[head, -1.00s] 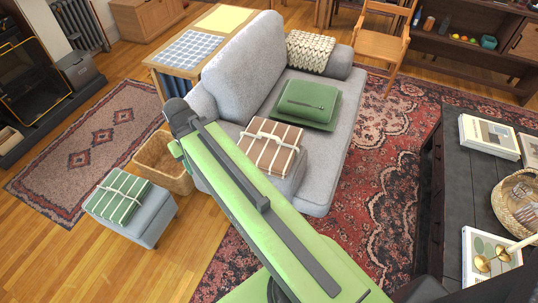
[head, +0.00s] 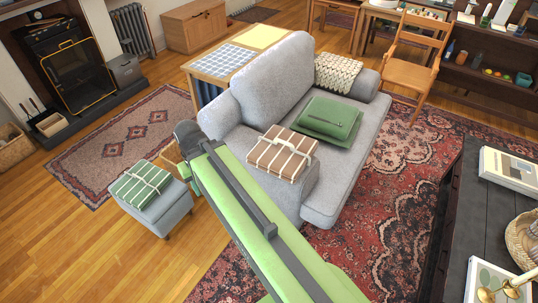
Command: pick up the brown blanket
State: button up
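The brown blanket (head: 284,152) is folded, with cream stripes and a cream tie. It lies on the near armrest of the grey sofa (head: 272,78). My green arm reaches up from the bottom of the head view, and its grey-tipped far end is left of the blanket in the picture. My gripper is not visible; the arm hides what is behind and below its end. I see nothing held.
A green striped blanket (head: 141,185) lies on a grey footstool (head: 165,218) at left. A green cushion or folded cloth (head: 329,120) and a cream knit throw (head: 337,72) are on the sofa. A dark table (head: 463,220) stands at right. Wooden floor is clear at lower left.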

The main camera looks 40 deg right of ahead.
aim_at(282, 153)
jog(key=u, duration=0.1)
jog(key=i, duration=1)
jog(key=u, duration=0.05)
